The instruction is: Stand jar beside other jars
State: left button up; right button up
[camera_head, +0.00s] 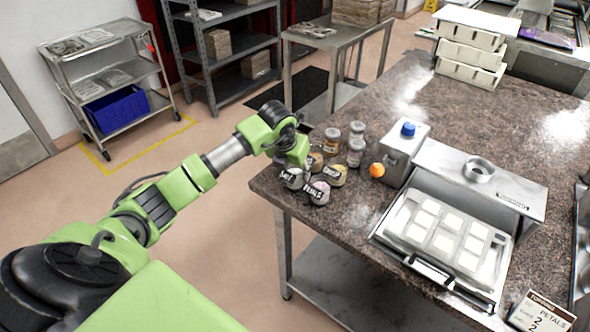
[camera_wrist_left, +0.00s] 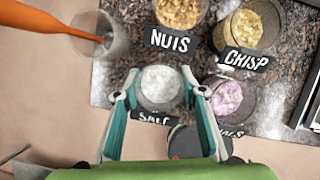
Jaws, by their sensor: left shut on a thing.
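My left gripper (camera_head: 296,160) reaches down at the counter's near left corner. In the left wrist view its two fingers (camera_wrist_left: 160,84) are closed on both sides of the salt jar (camera_wrist_left: 160,86), an open glass jar of white grains. In the head view the salt jar (camera_head: 293,179) has a dark label and looks upright. Whether it touches the counter I cannot tell. Beside it stand the nuts jar (camera_wrist_left: 180,12), the crisp jar (camera_wrist_left: 252,24) and the petals jar (camera_wrist_left: 233,100), all open and close together. My right gripper is out of view.
Lidded jars (camera_head: 356,152) stand just behind the group. An orange handle (camera_wrist_left: 45,18) shows beside the group. The counter (camera_head: 310,222) ends close to the jars.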

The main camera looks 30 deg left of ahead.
pick_arm(q)
jog(key=o, duration=1.2)
jog(key=b+v, duration=0.2)
jog(key=v, duration=0.8)
jog(key=shift+r, duration=0.4)
jog(key=shift+s+r, duration=0.35)
jog(key=shift+r, duration=0.25)
